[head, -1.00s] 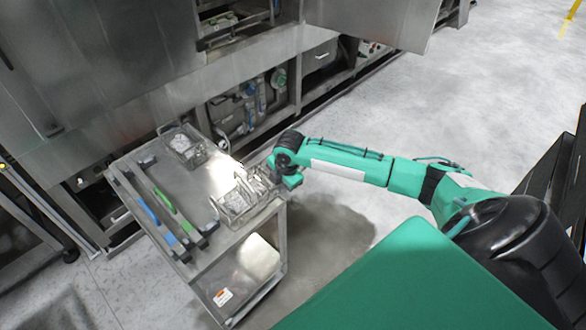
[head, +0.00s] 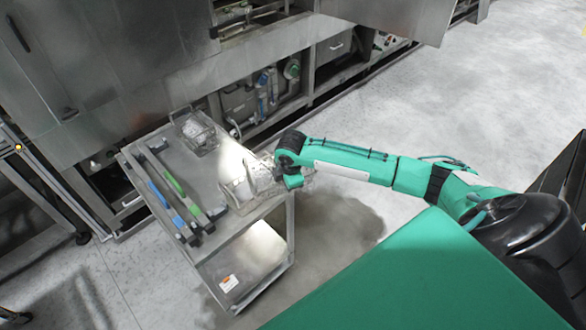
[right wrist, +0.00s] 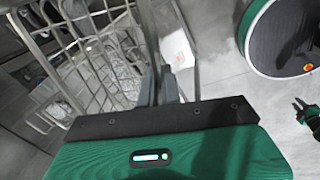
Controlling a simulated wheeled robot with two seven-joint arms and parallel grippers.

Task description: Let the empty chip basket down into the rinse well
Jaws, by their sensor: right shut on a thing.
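My right gripper (head: 291,180) is over the right edge of the steel cart. In the right wrist view its fingers (right wrist: 158,90) are shut on the rim of a wire basket (right wrist: 45,55). In the head view that basket (head: 264,165) is blurred and partly behind my wrist; I cannot tell whether it hangs clear. Another wire basket (head: 236,192) with pale, shiny contents stands beside it on the cart, and shows through the wires in the wrist view (right wrist: 112,72). My left gripper (right wrist: 303,109) shows small at the wrist view's right edge, prongs apart. I cannot make out the rinse well.
The cart top (head: 205,170) also carries a third wire basket (head: 196,132) at the back and blue (head: 160,194) and green (head: 176,186) handled bars at the left. The steel washer (head: 130,65) stands behind, with an open bay (head: 245,14).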

